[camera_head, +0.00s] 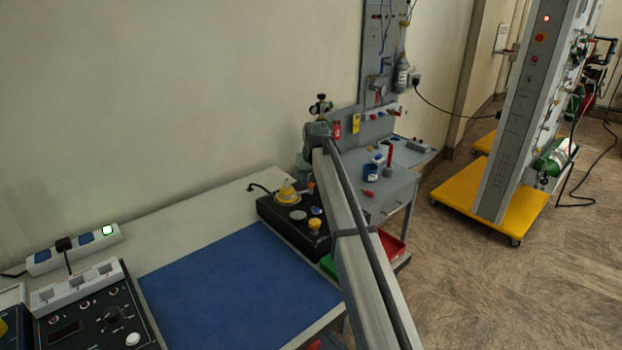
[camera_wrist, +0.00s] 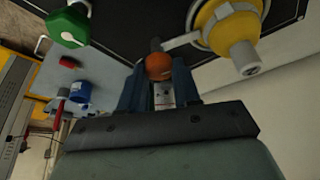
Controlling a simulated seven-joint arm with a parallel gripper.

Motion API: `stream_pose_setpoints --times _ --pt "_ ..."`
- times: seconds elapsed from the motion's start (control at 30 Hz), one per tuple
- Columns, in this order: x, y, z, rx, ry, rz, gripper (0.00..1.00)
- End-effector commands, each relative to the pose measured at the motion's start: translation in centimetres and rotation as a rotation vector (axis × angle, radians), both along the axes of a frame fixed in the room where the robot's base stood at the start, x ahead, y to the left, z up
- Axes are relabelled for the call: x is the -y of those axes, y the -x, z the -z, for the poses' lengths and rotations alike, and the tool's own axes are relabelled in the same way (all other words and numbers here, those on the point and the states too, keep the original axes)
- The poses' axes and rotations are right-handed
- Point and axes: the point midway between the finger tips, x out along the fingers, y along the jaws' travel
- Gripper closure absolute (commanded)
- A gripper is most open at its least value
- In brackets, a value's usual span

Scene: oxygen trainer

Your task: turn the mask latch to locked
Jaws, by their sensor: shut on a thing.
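The mask latch shows in the wrist view as a pale grey lever (camera_wrist: 181,41) with an orange round knob (camera_wrist: 158,67) at its end. The lever reaches to the yellow mask fitting (camera_wrist: 226,25), which has a grey spout. My gripper (camera_wrist: 159,80) is shut on the orange knob, with one blue-grey finger on each side of it. In the head view, the yellow fitting (camera_head: 287,194) stands on the black panel (camera_head: 268,212) at the back right of the table. My arm hides most of the gripper there.
A green knob (camera_wrist: 68,27) is near the panel's edge in the wrist view. The blue mat (camera_head: 235,290) is bare. A grey workbench (camera_head: 385,190) with small items stands behind my arm.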

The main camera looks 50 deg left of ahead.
Motion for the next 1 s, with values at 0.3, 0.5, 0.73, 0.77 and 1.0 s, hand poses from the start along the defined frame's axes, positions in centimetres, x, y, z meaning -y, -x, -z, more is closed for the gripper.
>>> stream_pose_setpoints --times 0.3,0.5,0.73,0.77,1.0 --pt "-0.04 0.07 -0.02 -0.001 0.001 0.079 0.99" --pt "-0.03 0.05 -0.03 -0.001 0.001 0.087 0.99" --pt "-0.03 0.05 -0.02 -0.001 0.001 0.087 0.99" --pt "-0.03 0.05 -0.02 -0.001 0.001 0.087 0.66" --pt "-0.03 0.04 -0.01 0.0 0.001 0.086 0.43"
